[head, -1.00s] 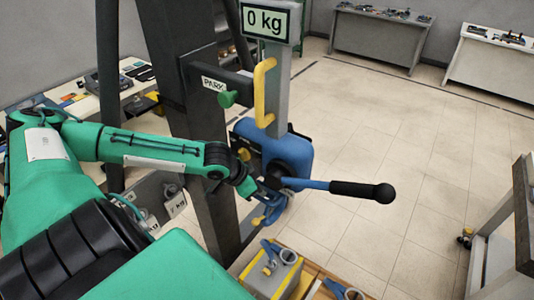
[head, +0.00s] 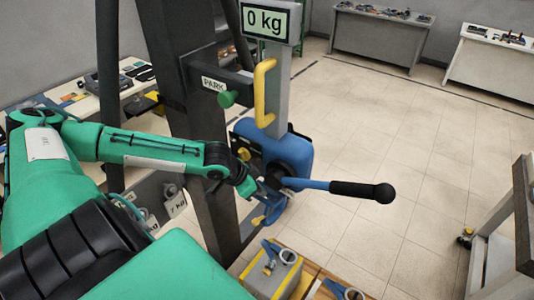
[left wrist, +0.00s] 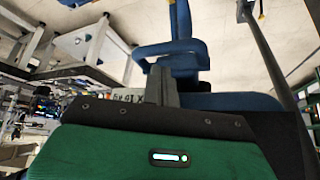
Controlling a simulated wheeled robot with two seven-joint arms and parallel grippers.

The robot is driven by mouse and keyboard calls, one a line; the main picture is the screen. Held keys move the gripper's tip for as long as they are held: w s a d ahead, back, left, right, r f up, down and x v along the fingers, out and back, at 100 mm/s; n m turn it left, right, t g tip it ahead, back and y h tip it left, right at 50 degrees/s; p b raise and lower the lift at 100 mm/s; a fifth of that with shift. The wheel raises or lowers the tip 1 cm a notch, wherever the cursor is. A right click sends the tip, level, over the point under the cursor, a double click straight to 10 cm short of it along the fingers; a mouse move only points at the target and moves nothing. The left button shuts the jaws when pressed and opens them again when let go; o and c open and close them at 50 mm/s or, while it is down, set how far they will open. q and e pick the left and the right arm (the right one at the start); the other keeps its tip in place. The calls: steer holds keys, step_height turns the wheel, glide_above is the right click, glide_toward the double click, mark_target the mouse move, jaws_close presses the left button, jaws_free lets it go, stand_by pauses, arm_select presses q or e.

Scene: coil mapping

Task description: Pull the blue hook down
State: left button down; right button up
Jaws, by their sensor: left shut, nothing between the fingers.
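The blue hook (head: 277,212) hangs below the blue hoist body (head: 298,152), partly hidden behind my left gripper. A yellow latch (head: 258,220) shows at its lower left. In the left wrist view the blue hook (left wrist: 178,47) is a curved blue shape just beyond my fingertips. My left gripper (head: 268,192) is at the hook, under the hoist body; it also shows in the left wrist view (left wrist: 162,78), with its fingers together and nothing between them. Whether they touch the hook I cannot tell. My right gripper is not in view.
A blue lever with a black grip (head: 362,191) sticks out right of the hoist. A yellow handle (head: 264,92) and a "0 kg" display (head: 265,20) are above. A dark column (head: 180,110) stands close left. A grey weight block (head: 270,272) sits below. Open floor lies right.

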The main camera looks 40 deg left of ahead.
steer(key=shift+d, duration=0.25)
